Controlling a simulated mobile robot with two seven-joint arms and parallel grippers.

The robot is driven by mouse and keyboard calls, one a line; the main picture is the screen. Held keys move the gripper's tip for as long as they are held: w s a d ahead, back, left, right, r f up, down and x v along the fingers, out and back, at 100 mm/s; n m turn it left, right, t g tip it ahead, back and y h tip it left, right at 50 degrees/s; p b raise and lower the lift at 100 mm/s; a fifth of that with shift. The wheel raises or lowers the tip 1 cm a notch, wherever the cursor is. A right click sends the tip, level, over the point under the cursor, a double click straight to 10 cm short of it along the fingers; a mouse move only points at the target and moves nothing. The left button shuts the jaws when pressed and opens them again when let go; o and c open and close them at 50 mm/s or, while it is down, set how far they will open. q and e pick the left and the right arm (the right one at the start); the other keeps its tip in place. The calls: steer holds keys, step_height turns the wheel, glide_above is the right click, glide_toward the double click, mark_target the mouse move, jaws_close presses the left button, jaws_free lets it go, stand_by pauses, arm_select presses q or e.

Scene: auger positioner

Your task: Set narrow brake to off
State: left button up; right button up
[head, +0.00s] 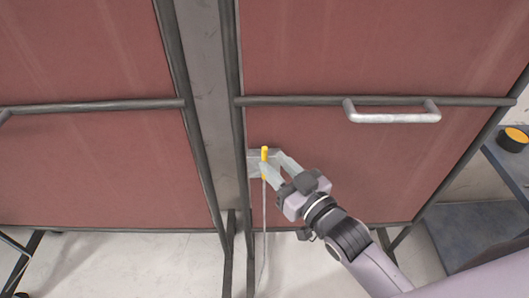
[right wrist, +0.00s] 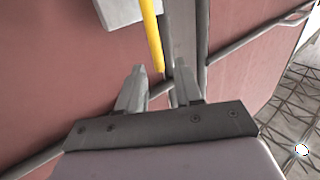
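A narrow lever with a yellow handle (head: 264,153) stands upright in front of the red panel, near the gap between the two panels. A thin grey rod (head: 264,225) runs down from the handle. My right gripper (head: 273,162) is at the handle, with its fingers apart. My left gripper is not in view.
A pale plate (right wrist: 120,10) sits beside the yellow handle. A silver bar handle (head: 392,112) is on the right red panel (head: 380,55). A dark metal frame (head: 238,120) edges the panels. A blue-grey shelf (head: 510,160) with a yellow-and-black object (head: 513,139) stands at the right.

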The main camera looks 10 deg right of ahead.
mark_target(265, 153)
steer(key=shift+x, duration=2.5)
steer(key=shift+c, duration=0.3)
steer(key=shift+d, duration=0.1)
jaws_close()
